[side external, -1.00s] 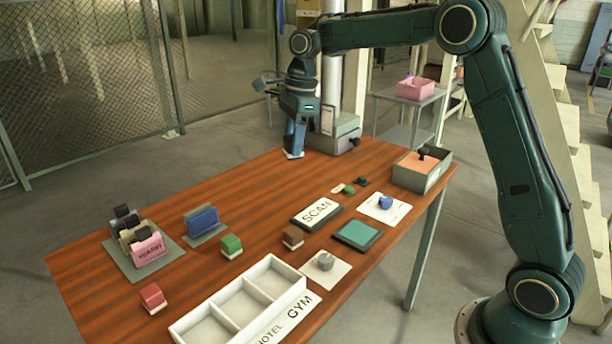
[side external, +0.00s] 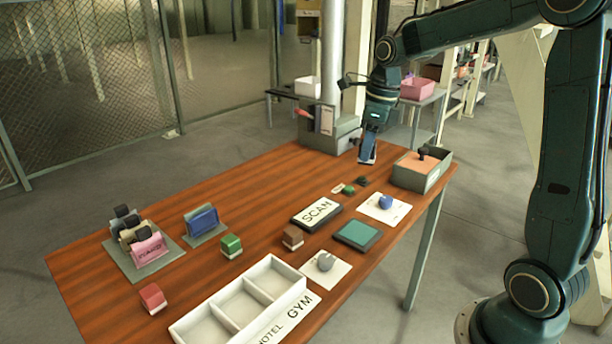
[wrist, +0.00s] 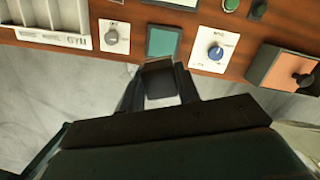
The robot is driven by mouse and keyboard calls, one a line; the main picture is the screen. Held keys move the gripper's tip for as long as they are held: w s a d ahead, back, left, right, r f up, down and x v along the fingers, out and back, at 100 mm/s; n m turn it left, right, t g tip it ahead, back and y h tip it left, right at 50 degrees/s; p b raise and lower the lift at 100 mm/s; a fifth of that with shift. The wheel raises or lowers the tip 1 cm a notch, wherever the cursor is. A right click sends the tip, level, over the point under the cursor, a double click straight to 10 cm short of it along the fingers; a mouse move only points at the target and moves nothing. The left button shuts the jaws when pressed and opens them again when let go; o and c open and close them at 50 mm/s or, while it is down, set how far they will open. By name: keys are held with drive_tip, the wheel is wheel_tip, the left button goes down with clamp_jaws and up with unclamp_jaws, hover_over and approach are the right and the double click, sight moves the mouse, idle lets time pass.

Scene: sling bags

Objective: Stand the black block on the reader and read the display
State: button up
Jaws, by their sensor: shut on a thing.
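My gripper (side external: 367,157) is shut on a block with a dark top and a pale lower part, seen between the fingers in the wrist view (wrist: 160,82); it appears to be the black block. It is held above the far right part of the table, left of the salmon-topped box. The reader is a flat dark-edged pad marked SCAN (side external: 317,212), with nothing on it. A panel with a blank teal face (side external: 357,235), perhaps the display, lies in front of it and shows in the wrist view (wrist: 163,42). I see no text on it.
Red (side external: 152,298), green (side external: 231,246) and brown (side external: 292,237) blocks stand on the table (side external: 190,272). A white compartment tray (side external: 207,330) is in front. Knob cards (side external: 400,213) flank the teal panel. The salmon-topped box (side external: 433,183) is at the right edge.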

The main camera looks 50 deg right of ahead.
drive_tip(key=shift+f, duration=0.1)
wheel_tip(320, 180, down, 20)
drive_tip(key=shift+r, duration=0.1)
idle(0.9)
drive_tip(key=shift+f, duration=0.2)
drive_tip(key=o, duration=1)
drive_tip(key=shift+c, duration=0.2)
drive_tip(key=shift+r, duration=0.1)
wheel_tip(320, 180, up, 12)
drive_tip(key=s, duration=0.1)
drive_tip(key=shift+s+d, duration=0.3)
drive_tip(key=shift+r, duration=0.1)
